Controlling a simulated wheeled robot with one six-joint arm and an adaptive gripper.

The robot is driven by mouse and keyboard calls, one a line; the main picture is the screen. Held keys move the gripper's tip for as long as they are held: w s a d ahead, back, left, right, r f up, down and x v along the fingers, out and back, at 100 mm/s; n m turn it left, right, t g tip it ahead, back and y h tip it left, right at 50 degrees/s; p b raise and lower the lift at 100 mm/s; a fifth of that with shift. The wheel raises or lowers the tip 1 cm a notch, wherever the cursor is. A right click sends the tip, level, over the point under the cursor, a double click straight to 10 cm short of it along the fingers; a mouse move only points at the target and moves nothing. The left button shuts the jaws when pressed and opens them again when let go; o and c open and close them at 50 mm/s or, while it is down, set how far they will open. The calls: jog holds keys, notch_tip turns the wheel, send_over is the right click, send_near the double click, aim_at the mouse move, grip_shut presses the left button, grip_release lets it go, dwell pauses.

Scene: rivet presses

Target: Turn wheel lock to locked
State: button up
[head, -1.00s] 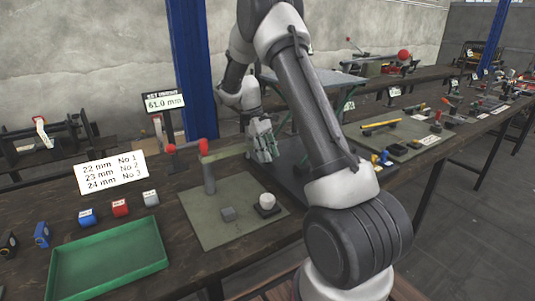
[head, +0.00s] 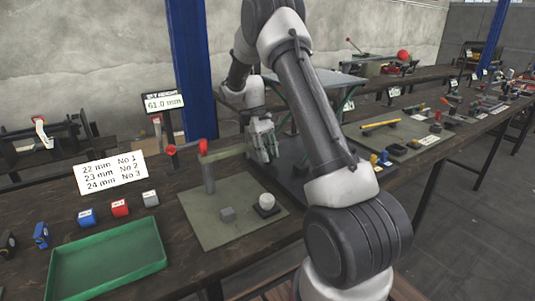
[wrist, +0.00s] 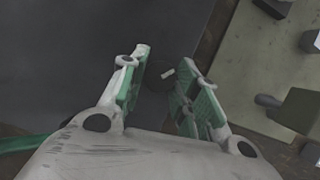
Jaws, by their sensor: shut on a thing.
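My gripper (head: 267,157) points down over the dark plate (head: 292,165) at the back of the bench. In the wrist view its two fingers (wrist: 167,85) are closed around a small dark round knob with a pale mark (wrist: 167,74). The knob sits low over the dark surface and looks like the wheel lock. The fingers hide its sides, and its locked or unlocked setting cannot be read. In the head view my gripper hides the knob.
A green tray (head: 107,262) lies front left. A display (head: 164,102) reads 61.0 mm. A second mat (head: 395,140) with tools lies to the right.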

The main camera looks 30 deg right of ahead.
jog(key=o, duration=1)
jog(key=v, duration=0.7)
jog(key=shift+r, duration=0.25)
jog(key=shift+w, duration=0.15)
